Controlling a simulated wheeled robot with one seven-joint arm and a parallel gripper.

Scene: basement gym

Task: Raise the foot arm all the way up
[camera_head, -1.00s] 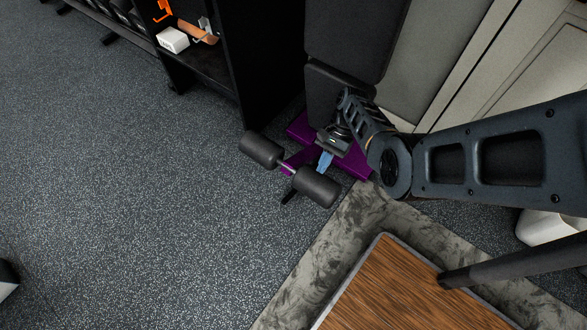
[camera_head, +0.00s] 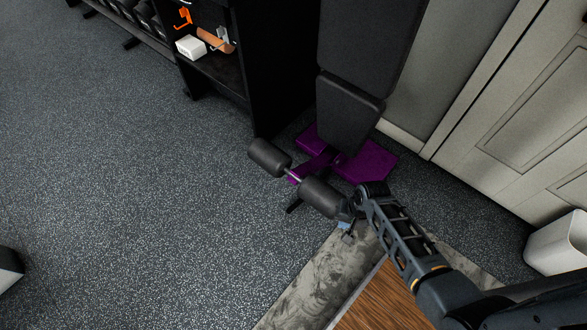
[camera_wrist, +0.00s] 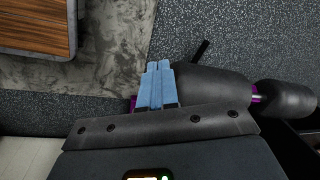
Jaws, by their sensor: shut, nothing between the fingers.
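The foot arm carries two dark foam rollers, the left one (camera_head: 269,157) and the right one (camera_head: 320,197), on a thin bar at the foot of the purple-framed bench (camera_head: 372,165). The rollers sit low, near the floor. My gripper (camera_head: 345,234) is shut and empty, just beyond the right end of the right roller. In the wrist view, the blue fingers (camera_wrist: 158,68) are together beside the near roller (camera_wrist: 208,85); whether they touch it I cannot tell. The far roller (camera_wrist: 284,98) shows at the right edge. My wrist hides part of the purple bar.
A black shelf unit (camera_head: 275,65) stands left of the bench pad (camera_head: 348,112). A wooden-topped piece (camera_head: 378,302) on a grey mat (camera_head: 318,280) lies below my arm. A white bin (camera_head: 558,245) is at right. Open floor lies to the left.

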